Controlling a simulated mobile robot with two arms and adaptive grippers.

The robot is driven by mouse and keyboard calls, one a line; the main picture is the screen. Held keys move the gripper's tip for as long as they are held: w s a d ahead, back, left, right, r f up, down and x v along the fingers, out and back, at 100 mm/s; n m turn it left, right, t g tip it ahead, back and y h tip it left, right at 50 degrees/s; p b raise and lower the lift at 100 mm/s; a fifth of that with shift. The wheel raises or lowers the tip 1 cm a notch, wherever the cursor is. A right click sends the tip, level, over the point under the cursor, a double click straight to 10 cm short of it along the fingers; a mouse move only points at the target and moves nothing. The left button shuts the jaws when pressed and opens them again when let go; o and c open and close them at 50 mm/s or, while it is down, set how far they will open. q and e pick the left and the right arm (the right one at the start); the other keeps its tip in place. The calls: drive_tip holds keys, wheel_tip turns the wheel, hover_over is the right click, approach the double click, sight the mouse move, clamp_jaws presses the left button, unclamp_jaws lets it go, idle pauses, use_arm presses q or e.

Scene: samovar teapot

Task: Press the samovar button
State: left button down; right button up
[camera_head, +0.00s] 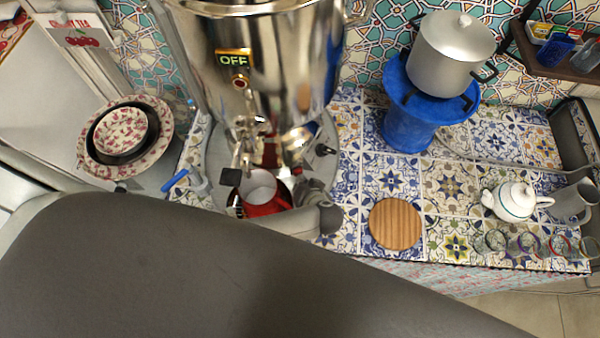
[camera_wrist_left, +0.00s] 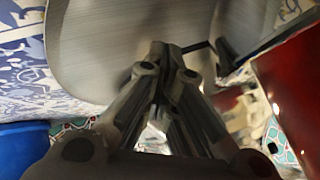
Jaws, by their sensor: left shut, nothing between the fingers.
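The shiny metal samovar (camera_head: 285,60) stands at the top middle of the head view. A lit OFF sign (camera_head: 233,59) is on its front, with a small round reddish button (camera_head: 240,84) just below. The tap (camera_head: 243,150) hangs lower down, above a red mug (camera_head: 268,208) with a pale inside. My left gripper (camera_wrist_left: 174,48) shows in the wrist view with its fingers together and nothing between them. It is near a round grey metal surface (camera_wrist_left: 95,55) and a red surface (camera_wrist_left: 293,85), perhaps the mug. My right gripper is not in view.
My large grey arm link covers the lower left of the head view. A silver pot (camera_head: 450,55) sits on a blue stand (camera_head: 408,125). A wooden coaster (camera_head: 396,224), a white teapot (camera_head: 512,200) and several glasses are on the right. Stacked bowls (camera_head: 122,135) stand left.

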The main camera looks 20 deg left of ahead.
use_arm(q)
drive_tip(key=shift+s+d, duration=0.3)
drive_tip(key=shift+d, duration=0.05)
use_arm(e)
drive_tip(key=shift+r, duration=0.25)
use_arm(q)
drive_tip(key=shift+d, duration=0.1)
drive_tip(key=shift+s+d+p, duration=0.2)
drive_tip(key=shift+s+p, duration=0.05)
drive_tip(key=shift+p, duration=0.05)
drive_tip(key=shift+s+d+p, duration=0.35)
drive_tip(key=shift+s+d, duration=1.35)
drive_tip(key=shift+d, duration=0.25)
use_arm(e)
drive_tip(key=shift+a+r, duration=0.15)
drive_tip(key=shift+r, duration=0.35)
